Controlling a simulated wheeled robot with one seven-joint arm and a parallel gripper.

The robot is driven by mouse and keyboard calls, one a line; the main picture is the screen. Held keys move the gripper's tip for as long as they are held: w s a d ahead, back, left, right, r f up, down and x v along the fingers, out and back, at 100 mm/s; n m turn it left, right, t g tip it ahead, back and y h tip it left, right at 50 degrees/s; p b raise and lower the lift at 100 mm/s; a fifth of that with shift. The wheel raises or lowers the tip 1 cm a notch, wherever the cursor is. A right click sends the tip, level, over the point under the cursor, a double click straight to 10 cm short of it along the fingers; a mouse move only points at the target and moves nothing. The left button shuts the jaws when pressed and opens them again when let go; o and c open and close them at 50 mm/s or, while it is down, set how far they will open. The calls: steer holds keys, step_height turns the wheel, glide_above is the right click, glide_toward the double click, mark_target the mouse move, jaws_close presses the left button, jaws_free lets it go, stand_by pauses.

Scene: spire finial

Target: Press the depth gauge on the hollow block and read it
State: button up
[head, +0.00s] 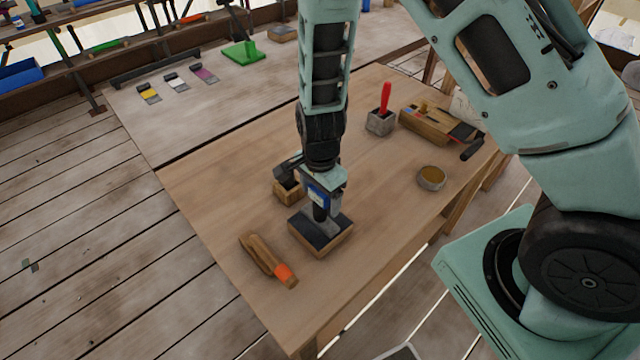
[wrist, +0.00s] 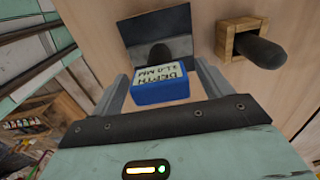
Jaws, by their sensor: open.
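The depth gauge (wrist: 160,86) has a blue body and a pale display, seen upside down in the wrist view. The block's dark top (wrist: 178,47) also shows in the wrist view. My gripper (wrist: 162,88) is open, with a finger on each side of the gauge. Whether the gauge touches the block is unclear.
A small wooden holder (wrist: 227,42) with a dark cylinder stands close beside the block. A wooden tool with an orange end (head: 262,257) lies in front to the left. A round tin (head: 431,179), a grey pot with a red handle (head: 380,122) and a plane-like tool (head: 425,124) stand right.

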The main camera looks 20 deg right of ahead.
step_height(320, 180, up, 17)
steer(key=shift+r+b, duration=0.15)
steer(key=shift+b, duration=0.2)
